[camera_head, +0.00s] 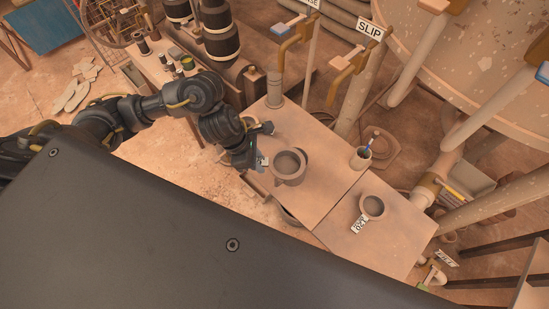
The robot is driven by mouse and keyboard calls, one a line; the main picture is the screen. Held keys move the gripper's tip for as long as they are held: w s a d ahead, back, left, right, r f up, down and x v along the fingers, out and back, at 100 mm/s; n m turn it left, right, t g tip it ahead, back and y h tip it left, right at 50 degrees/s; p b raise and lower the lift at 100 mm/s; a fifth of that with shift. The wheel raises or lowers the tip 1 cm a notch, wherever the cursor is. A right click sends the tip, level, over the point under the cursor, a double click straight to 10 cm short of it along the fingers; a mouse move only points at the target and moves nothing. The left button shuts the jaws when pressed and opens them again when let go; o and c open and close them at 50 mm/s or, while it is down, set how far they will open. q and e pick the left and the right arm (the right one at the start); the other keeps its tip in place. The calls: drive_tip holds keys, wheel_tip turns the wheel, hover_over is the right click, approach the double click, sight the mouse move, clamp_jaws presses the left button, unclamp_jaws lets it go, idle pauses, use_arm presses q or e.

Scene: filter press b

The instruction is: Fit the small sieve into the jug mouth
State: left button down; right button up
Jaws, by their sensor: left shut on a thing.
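The jug (287,180) is a brown round vessel on the table beside my left gripper. A round rim with a dark grey inside (290,162) shows at its top. I cannot tell whether this is the small sieve over the jug or the jug's own mouth. My left gripper (262,150) is at the left side of this rim, low over the table edge. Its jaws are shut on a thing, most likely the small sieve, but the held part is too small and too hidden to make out. My right gripper is not in view.
A second round pot (373,206) with a numbered tag (359,225) stands on the right board. A cup with a blue stick (361,158) stands at the table's right edge. A post (274,92) stands at the back. The table (325,190) between is clear.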

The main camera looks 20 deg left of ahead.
use_arm(q)
drive_tip(key=w+f, duration=0.7)
drive_tip(key=f, duration=0.3)
drive_tip(key=shift+w+b, duration=0.3)
drive_tip(key=c, duration=1.2)
unclamp_jaws()
drive_tip(key=shift+d, duration=0.1)
drive_tip(key=shift+o, duration=0.2)
drive_tip(key=p+v, duration=0.1)
drive_tip(key=v, duration=1.1)
